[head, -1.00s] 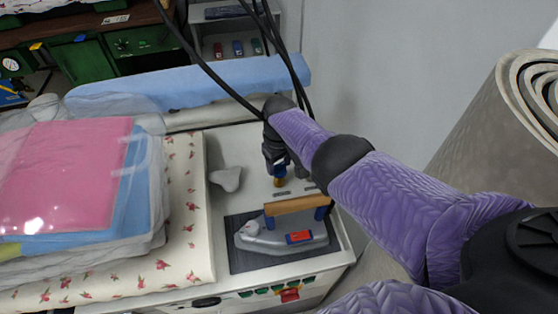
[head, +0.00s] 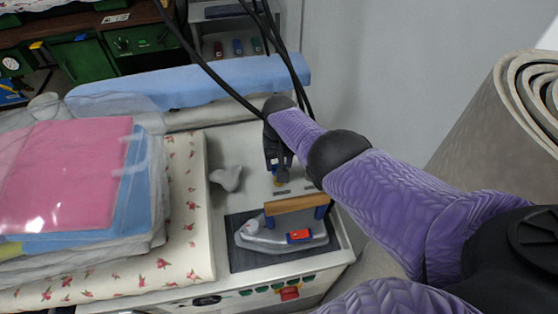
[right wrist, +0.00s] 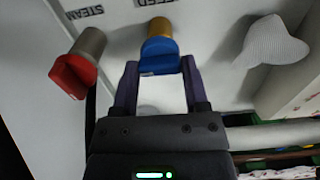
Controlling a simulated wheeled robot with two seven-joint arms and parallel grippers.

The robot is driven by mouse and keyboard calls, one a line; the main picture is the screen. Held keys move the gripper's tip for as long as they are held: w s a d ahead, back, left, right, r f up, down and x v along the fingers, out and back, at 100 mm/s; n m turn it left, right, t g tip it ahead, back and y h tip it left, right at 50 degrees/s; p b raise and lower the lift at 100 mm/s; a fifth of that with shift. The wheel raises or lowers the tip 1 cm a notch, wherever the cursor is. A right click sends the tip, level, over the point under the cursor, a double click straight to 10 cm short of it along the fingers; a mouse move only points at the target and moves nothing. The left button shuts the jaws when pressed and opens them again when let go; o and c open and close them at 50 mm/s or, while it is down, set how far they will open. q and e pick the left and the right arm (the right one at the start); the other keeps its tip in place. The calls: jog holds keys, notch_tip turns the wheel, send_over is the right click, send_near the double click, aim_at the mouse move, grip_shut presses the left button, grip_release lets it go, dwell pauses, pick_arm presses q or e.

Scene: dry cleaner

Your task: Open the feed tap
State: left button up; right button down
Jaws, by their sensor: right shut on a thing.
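The feed tap has a blue handle (right wrist: 159,57) on a yellow stem, below a partly cut-off label ending in "EED" in the right wrist view. My right gripper (right wrist: 160,66) is shut on the blue handle, one finger on each side of it. In the head view my right gripper (head: 279,166) points down over the white panel behind the iron and hides most of the tap. Only a bit of the yellow stem (head: 280,183) shows there. My left gripper is in neither view.
A red-handled tap (right wrist: 73,75) labelled STEAM stands beside the feed tap. An iron (head: 281,238) with a wooden handle rests on a dark pad. A grey-white lump (head: 227,178) lies to the left. Black hoses hang close to my right wrist.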

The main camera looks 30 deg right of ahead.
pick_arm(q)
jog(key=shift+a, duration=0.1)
pick_arm(e)
jog(key=shift+c, duration=2)
grip_release()
jog(key=o, duration=0.3)
pick_arm(q)
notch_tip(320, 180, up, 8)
jog(key=p, duration=0.7)
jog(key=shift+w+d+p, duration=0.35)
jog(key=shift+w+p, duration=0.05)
pick_arm(e)
notch_tip(320, 180, up, 10)
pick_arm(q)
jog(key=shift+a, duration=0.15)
